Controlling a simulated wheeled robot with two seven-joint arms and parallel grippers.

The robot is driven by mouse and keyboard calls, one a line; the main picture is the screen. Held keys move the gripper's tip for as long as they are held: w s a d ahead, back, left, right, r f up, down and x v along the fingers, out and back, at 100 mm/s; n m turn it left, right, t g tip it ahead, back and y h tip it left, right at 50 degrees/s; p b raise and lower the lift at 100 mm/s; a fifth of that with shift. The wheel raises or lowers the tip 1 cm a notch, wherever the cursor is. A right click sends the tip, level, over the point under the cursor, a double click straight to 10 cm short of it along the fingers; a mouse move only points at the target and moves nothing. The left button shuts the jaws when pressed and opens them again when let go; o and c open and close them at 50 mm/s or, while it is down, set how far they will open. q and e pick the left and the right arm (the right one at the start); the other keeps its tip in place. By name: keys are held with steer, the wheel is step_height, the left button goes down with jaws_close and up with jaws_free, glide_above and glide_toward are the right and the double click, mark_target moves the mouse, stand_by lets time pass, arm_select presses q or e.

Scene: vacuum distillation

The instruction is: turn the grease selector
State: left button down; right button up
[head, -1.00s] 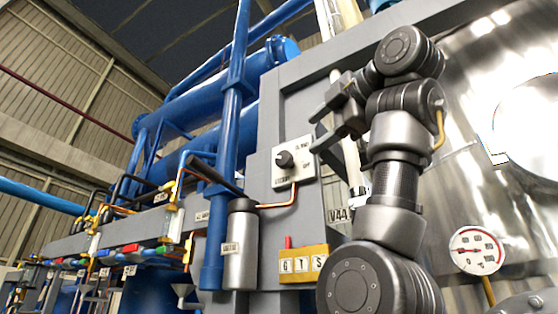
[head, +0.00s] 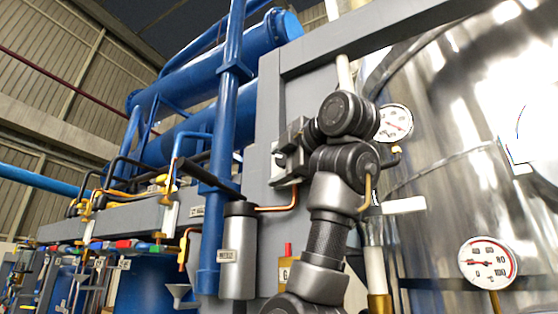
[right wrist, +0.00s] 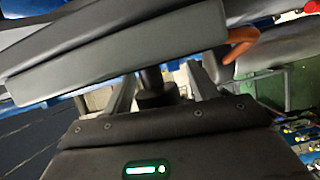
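The grease selector's pale plate (head: 276,177) is on the grey column in the head view, mostly hidden behind my right gripper. Its black knob (right wrist: 157,92) shows in the right wrist view, between the two fingers. My right gripper (head: 283,149) is at the selector in the head view. In the right wrist view the right gripper (right wrist: 162,90) has one finger on each side of the knob, with a gap visible on both sides, so it looks open. My left gripper is not in view.
A copper pipe (head: 282,207) runs from below the selector to a grey cylinder (head: 238,255). A blue vertical pipe (head: 225,130) stands left of the column. A steel vessel (head: 450,130) with a dial gauge (head: 487,262) fills the right side.

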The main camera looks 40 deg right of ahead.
steer(key=shift+s+r, duration=0.1)
steer(key=shift+s, duration=0.1)
steer(key=c, duration=0.7)
steer(key=shift+c, duration=1.2)
steer(key=shift+f+t+b, duration=0.25)
steer(key=shift+t+b, duration=0.05)
steer(key=shift+b, duration=0.4)
steer(key=m+t+b, duration=0.1)
steer(key=t+b, duration=0.1)
steer(key=b, duration=0.2)
steer(key=shift+r+m+t+h+b, duration=0.2)
steer(key=shift+m+t+h+b, duration=0.45)
steer(key=shift+t+b, duration=0.3)
arm_select(q)
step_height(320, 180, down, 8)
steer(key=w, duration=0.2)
steer(key=shift+b, duration=0.4)
arm_select(e)
steer(key=shift+r+m+t+h, duration=0.25)
steer(key=shift+m+t, duration=0.2)
steer(key=shift+t, duration=0.1)
steer(key=shift+s+r, duration=0.1)
